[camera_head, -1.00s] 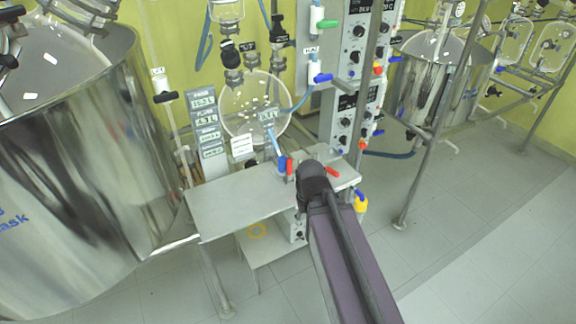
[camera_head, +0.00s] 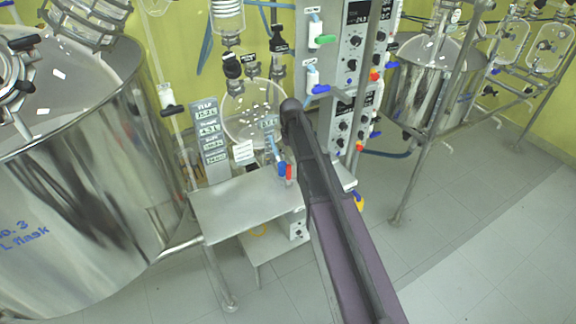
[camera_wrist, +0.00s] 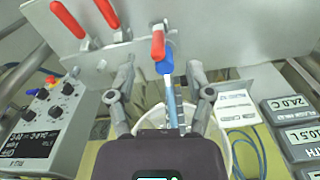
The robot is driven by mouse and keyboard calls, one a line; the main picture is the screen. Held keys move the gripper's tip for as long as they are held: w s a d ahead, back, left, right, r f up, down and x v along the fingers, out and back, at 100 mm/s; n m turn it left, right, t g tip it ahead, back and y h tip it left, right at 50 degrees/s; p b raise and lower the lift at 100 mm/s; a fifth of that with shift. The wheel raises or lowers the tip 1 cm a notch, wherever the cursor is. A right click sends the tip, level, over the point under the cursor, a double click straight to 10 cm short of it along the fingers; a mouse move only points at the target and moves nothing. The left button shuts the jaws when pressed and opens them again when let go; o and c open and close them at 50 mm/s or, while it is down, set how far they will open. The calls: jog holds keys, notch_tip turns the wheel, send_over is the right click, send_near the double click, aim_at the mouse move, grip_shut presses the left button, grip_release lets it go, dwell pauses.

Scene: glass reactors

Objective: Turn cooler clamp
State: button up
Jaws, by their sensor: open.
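I cannot tell which clamp is the cooler's; its label is not readable. Two white-bodied clamps sit on the panel's left side in the head view: one with a green handle (camera_head: 325,40), one with a blue handle (camera_head: 320,89). A red handle (camera_head: 289,172) and a blue fitting (camera_head: 282,168) stand by the shelf. In the wrist view, a red handle (camera_wrist: 158,46) on a blue fitting (camera_wrist: 165,67) with a blue tube appears between my fingertips. My gripper (camera_wrist: 161,72) is open, with a finger on each side; contact is not visible. My arm hides the gripper in the head view.
A metal shelf (camera_head: 240,208) lies below the clear round vessel (camera_head: 240,108). A large steel tank (camera_head: 85,180) fills the left. The control panel (camera_head: 345,125) stands right of my arm. In the wrist view, two more red handles (camera_wrist: 68,19) (camera_wrist: 107,13) sit nearby.

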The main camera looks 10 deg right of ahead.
aim_at(289, 179)
jog(key=w, duration=0.2)
jog(key=w+r, duration=0.1)
jog(key=w, duration=0.1)
jog(key=shift+r+p, duration=0.15)
jog(key=shift+p, duration=0.2)
jog(key=shift+f, duration=0.2)
notch_tip(289, 179, down, 13)
jog(key=b, duration=1.4)
jog(key=shift+f, duration=0.2)
grip_shut()
jog(key=shift+a, duration=0.3)
jog(key=shift+s+d, duration=0.1)
jog(key=shift+d, duration=0.3)
